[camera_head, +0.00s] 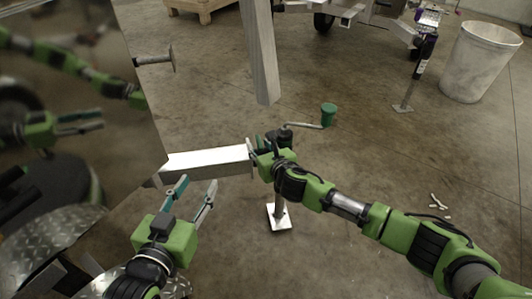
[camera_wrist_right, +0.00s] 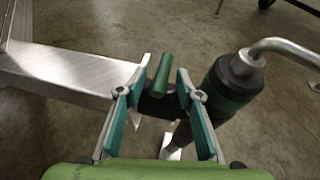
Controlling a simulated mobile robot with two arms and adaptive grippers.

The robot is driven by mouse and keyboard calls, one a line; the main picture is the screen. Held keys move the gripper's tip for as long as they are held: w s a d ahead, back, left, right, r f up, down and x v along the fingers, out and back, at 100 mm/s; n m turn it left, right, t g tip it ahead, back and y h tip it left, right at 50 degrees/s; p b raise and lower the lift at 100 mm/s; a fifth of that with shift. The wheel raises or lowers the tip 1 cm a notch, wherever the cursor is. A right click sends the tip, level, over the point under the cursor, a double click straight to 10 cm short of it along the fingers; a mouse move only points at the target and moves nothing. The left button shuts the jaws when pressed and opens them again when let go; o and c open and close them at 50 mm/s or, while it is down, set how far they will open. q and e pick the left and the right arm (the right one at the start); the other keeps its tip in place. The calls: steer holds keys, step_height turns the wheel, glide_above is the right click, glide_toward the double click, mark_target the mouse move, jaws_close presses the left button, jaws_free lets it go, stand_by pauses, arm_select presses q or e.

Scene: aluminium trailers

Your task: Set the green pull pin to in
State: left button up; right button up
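The green pull pin (camera_wrist_right: 161,76) shows in the right wrist view as a short green cylinder beside the end of the aluminium beam, next to the jack. My right gripper (camera_wrist_right: 165,66) is open, with one finger on each side of the pin; I cannot tell whether either touches it. In the head view, my right gripper (camera_head: 262,149) is at the beam end and hides the pin. My left gripper (camera_head: 198,184) is open and empty, below and left of the beam.
The black-topped jack (camera_wrist_right: 232,88) stands close right of the pin, its crank ending in a green knob (camera_head: 328,114). The aluminium beam (camera_head: 206,159) runs left to the trailer. An upright post (camera_head: 259,55) rises behind.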

steer(key=v, duration=0.6)
steer(key=shift+s+d, duration=0.25)
steer(key=shift+s, duration=0.05)
stand_by(0.3)
